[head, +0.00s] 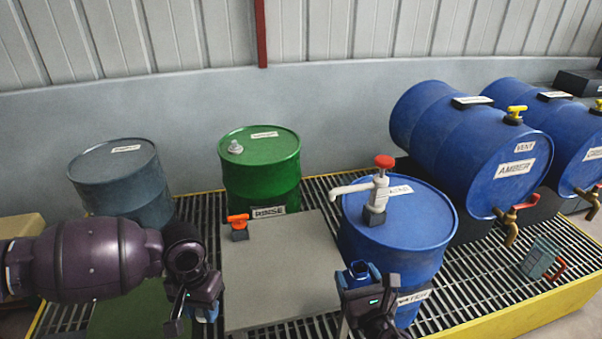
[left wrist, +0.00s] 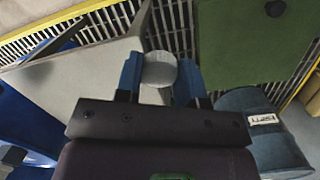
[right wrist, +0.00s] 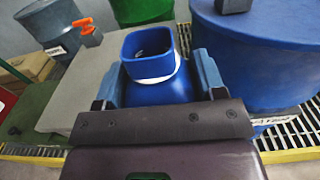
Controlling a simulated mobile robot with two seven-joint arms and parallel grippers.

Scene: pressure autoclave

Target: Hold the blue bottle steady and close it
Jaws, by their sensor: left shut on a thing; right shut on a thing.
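The blue bottle (right wrist: 158,72) stands between the fingers of my right gripper (right wrist: 160,85), which is shut on it. Its square mouth is open and a white ring circles its neck. In the head view the bottle's top (head: 360,269) shows at my right gripper (head: 366,285). My left gripper (left wrist: 158,80) is shut on a pale grey round cap (left wrist: 159,70). In the head view my left gripper (head: 192,308) is left of the bottle and apart from it; the cap cannot be made out there.
A grey board (head: 280,262) lies on the grating with an orange-handled piece (head: 238,222) at its back left. A blue drum with a white pump (head: 377,196) stands close beside the bottle. A green drum (head: 260,175) and a grey-blue drum (head: 122,185) stand behind.

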